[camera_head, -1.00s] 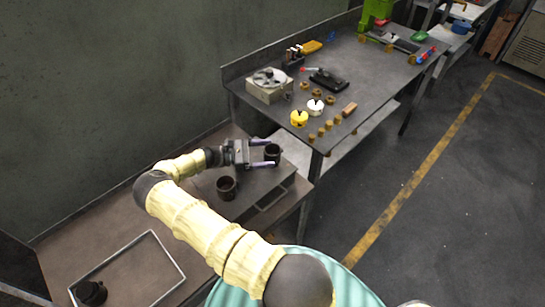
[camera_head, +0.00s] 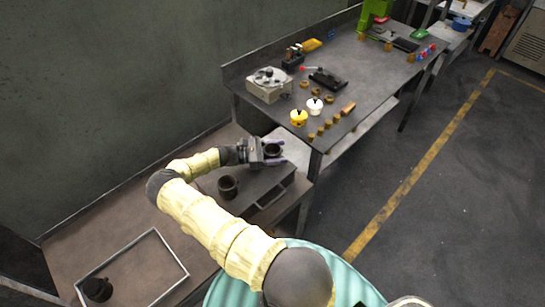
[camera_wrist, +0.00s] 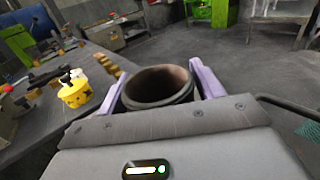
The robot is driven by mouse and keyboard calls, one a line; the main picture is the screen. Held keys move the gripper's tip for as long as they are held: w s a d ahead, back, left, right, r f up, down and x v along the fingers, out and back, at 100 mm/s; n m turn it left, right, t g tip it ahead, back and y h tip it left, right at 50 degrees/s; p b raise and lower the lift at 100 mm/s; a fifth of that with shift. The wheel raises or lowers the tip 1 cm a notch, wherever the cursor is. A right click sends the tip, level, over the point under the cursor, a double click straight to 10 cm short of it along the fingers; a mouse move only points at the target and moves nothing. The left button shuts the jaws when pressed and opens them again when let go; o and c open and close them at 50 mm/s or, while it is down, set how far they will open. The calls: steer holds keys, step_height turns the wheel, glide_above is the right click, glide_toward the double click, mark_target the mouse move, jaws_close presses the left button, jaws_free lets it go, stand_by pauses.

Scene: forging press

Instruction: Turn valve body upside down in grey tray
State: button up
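A dark round piece with a smaller raised top, which looks like the valve body (camera_head: 97,289), sits in the near left corner of the grey-rimmed tray (camera_head: 171,250), low in the head view. My gripper (camera_head: 275,151) is far from it, at the right end of the low bench. Its purple fingers stand on both sides of a dark open-topped cup (camera_head: 272,149). The cup is upright with its mouth up, and fills most of the gap in the wrist view (camera_wrist: 158,87). The fingers look open around it; contact is hard to judge.
A second dark cup (camera_head: 228,187) stands on a grey slab (camera_head: 245,198) on the low bench. The higher workbench (camera_head: 360,75) beyond carries a yellow pot (camera_head: 298,118), a white pot (camera_head: 314,106) and several brass pieces. The middle of the tray is bare.

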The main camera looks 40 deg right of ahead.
mark_target(277, 145)
steer(key=c, duration=0.9)
steer(key=shift+r, duration=0.2)
steer(key=shift+r+b, duration=0.5)
steer(key=shift+r, duration=0.1)
steer(key=shift+r+b, duration=0.45)
steer(key=shift+r, duration=0.5)
steer(key=b+v, duration=0.6)
steer(key=v, duration=1.1)
steer(key=shift+w+f, duration=0.1)
steer(key=shift+w+a, duration=0.2)
steer(key=shift+a, duration=0.3)
